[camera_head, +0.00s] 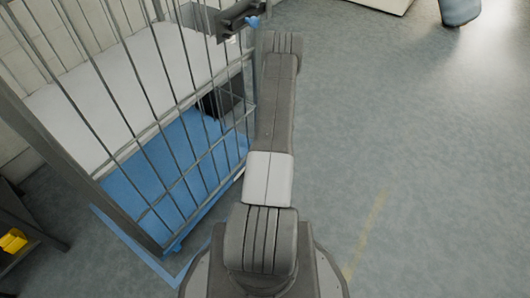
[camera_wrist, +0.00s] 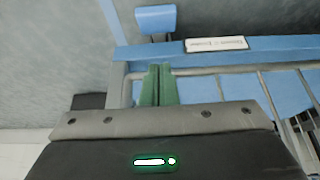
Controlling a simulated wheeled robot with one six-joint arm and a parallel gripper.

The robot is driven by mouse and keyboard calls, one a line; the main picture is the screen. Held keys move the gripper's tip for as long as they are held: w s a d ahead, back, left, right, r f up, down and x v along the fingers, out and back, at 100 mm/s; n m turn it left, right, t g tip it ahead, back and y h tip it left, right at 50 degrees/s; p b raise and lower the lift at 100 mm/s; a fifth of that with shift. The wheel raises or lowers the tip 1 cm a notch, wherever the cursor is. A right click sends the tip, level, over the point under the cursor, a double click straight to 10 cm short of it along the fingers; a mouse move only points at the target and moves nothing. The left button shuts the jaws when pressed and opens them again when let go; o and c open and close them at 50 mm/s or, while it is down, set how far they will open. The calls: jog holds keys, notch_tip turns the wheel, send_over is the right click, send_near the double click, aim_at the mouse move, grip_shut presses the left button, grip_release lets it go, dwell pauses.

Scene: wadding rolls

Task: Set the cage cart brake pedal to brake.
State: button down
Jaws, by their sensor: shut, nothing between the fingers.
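The cage cart (camera_head: 200,195) has grey bars and a blue base and stands left of my arm in the head view. In the wrist view its blue frame edge (camera_wrist: 135,53) crosses the picture. A blue brake pedal (camera_wrist: 155,19) juts out beyond that edge, beside a white label (camera_wrist: 216,44). My gripper's green fingers (camera_wrist: 159,70) are shut together with nothing between them. Their tips appear just short of the blue edge, with the pedal beyond them. I cannot tell whether they touch the edge. The pedal's exact tilt is unclear.
A large white block (camera_head: 120,85) and a dark box (camera_head: 222,98) show behind the cart's bars. A dark shelf with a yellow item (camera_head: 13,240) is at the lower left. Open grey floor (camera_head: 420,160) lies right of my arm.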

jog(key=b+x, duration=0.1)
jog(key=x, duration=0.5)
jog(key=shift+f+b, duration=0.15)
jog(key=shift+b, duration=0.25)
jog(key=shift+s+d+f+b, duration=0.15)
jog(key=shift+d+f+b, duration=0.1)
jog(key=shift+f, duration=0.25)
jog(key=shift+s+d+f+b, duration=0.15)
jog(key=shift+d+f+b, duration=0.05)
jog(key=shift+f, duration=0.3)
jog(key=shift+s+d+f, duration=0.15)
jog(key=shift+f, duration=0.35)
jog(key=shift+s+d+f+b, duration=0.1)
jog(key=shift+f+b, duration=0.05)
jog(key=shift+b, duration=0.15)
jog(key=shift+s+d+f+b, duration=0.2)
jog(key=shift+d+f+b, duration=0.1)
jog(key=shift+f+b, duration=0.65)
jog(key=shift+s+d+f+b, duration=0.3)
jog(key=shift+f+b, duration=0.4)
jog(key=shift+f, duration=0.55)
jog(key=shift+s+d+f+b, duration=0.15)
jog(key=shift+d+f+b, duration=0.2)
jog(key=shift+f+b, duration=0.65)
jog(key=shift+f, duration=0.25)
